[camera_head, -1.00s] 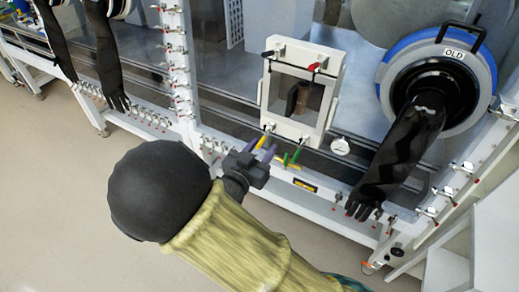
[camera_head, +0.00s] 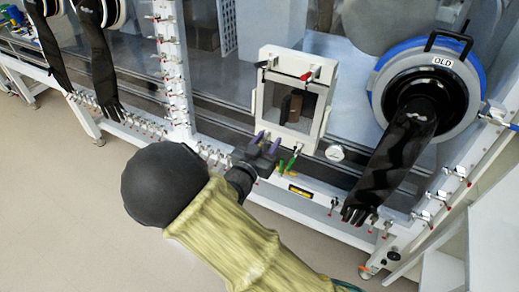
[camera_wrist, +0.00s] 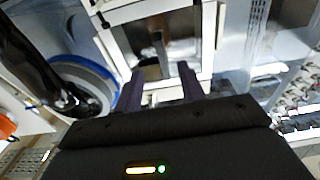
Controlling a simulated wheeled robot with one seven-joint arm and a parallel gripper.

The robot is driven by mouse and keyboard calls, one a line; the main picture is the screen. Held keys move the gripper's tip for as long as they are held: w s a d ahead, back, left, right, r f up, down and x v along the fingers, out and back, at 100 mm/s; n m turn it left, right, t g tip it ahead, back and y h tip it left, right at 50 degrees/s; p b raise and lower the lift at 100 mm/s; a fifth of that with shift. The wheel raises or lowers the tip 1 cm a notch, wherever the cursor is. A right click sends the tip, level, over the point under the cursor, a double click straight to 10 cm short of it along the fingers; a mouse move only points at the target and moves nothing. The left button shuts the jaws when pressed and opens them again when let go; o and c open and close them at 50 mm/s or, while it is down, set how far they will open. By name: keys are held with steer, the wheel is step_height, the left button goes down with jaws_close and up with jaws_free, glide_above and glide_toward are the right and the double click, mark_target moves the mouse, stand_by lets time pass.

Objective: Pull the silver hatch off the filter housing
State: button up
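A silver-white framed hatch with a clear window (camera_head: 264,100) stands upright on the front of the glovebox row. I take it for the silver hatch; no separate filter housing can be told apart behind it. Dark and brown shapes show through its window. Clamps with a red and a black handle sit along its top edge. My gripper (camera_head: 266,142) is at the frame's lower left edge, its two purple fingers apart and pointing up at it. In the wrist view, the fingers (camera_wrist: 162,88) are spread with nothing between them, in front of the frame's lower part; contact cannot be told.
A round gauge (camera_head: 335,153) and green handles (camera_head: 288,162) are just right of my gripper. A blue-ringed port marked OLD (camera_head: 447,62) with a hanging black glove (camera_head: 402,145) is to the right. Other gloves (camera_head: 98,60) hang at the left. The floor (camera_head: 60,200) at left is clear.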

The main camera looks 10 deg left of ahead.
mark_target(282, 121)
steer(key=p+x, duration=0.2)
steer(key=x, duration=0.8)
steer(key=shift+w+d+f, duration=0.1)
steer(key=shift+w, duration=0.15)
jaws_close()
steer(key=c, duration=0.7)
jaws_free()
jaws_close()
